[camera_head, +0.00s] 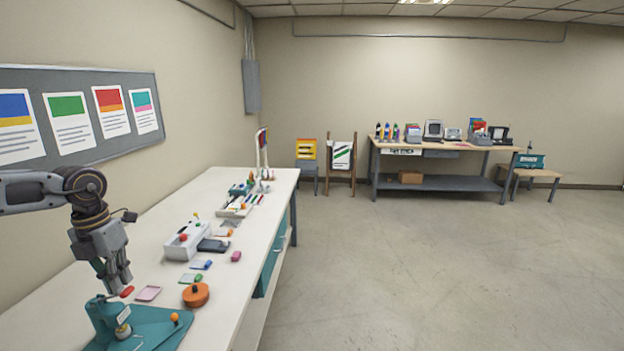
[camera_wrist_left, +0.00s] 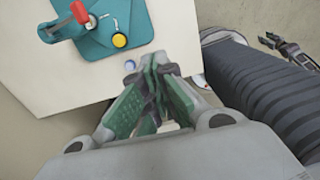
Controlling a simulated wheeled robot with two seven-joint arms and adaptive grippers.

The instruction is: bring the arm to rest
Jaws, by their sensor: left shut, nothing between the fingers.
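My left arm comes in from the left in the head view. Its left gripper (camera_head: 118,286) points down over the near end of the white table, close to the teal press (camera_head: 150,330) with its red handle tip. The gripper is shut with nothing between the fingers. In the left wrist view the green-padded fingers (camera_wrist_left: 155,65) are together, and the teal press (camera_wrist_left: 125,25) with a red handle and a yellow knob lies beyond them. A dark gripper (camera_wrist_left: 290,48) at the upper right of that view is too small to read; the head view does not show my right gripper.
The white table (camera_head: 225,190) carries an orange round item (camera_head: 196,294), a pink card (camera_head: 148,293), a white box (camera_head: 187,241) and several small items. A pinboard (camera_head: 85,110) hangs on the left wall. A workbench (camera_head: 440,150) stands at the back. The floor on the right is clear.

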